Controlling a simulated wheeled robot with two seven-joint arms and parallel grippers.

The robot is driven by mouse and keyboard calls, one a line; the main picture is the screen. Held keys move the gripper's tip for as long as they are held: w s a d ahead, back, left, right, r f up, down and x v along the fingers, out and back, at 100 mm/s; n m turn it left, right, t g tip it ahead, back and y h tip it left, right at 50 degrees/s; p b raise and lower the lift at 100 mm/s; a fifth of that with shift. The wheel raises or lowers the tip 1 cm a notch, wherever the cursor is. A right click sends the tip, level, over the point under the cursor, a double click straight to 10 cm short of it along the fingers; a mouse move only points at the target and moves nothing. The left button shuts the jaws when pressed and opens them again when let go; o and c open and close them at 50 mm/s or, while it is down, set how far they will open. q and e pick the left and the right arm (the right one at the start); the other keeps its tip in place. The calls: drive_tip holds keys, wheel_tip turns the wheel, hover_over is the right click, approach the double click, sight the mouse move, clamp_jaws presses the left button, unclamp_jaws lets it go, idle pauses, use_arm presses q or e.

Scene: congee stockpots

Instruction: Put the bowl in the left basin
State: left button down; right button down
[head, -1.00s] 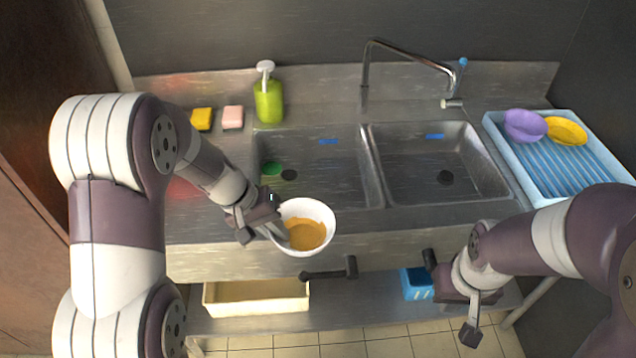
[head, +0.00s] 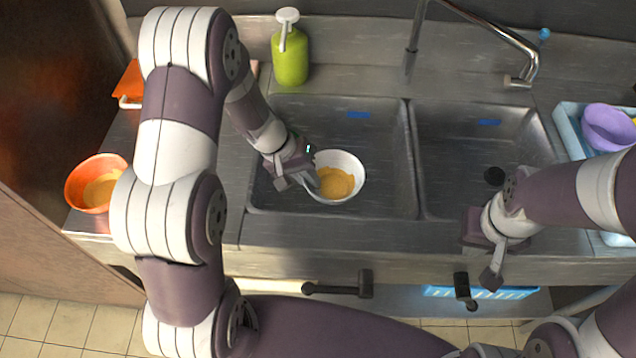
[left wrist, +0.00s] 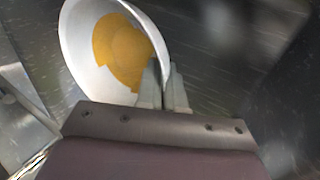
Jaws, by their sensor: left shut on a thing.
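The white bowl (head: 352,165) has an orange-brown inside or content. My left gripper (head: 312,183) is shut on the bowl's left rim and holds it over the left basin (head: 385,130) in the head view. In the left wrist view the bowl (left wrist: 75,45) is tilted, with its rim between the two fingers (left wrist: 163,85). I cannot tell whether the bowl touches the basin floor. My right gripper (head: 478,290) is empty in front of the right basin (head: 450,135), its fingers apart.
An orange bowl (head: 80,187) stands on the counter at the left. A green soap bottle (head: 290,58) and the faucet (head: 480,25) are behind the basins. A purple bowl (head: 605,125) sits in the blue rack (head: 568,125) at the right.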

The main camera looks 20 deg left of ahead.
use_arm(q)
wheel_tip(320, 180, down, 5)
drive_tip(key=shift+r, duration=0.1)
drive_tip(key=shift+b, duration=0.35)
drive_tip(key=shift+f, duration=0.25)
drive_tip(key=c, duration=1.3)
unclamp_jaws()
drive_tip(key=shift+r, duration=0.1)
drive_tip(key=shift+o, duration=0.2)
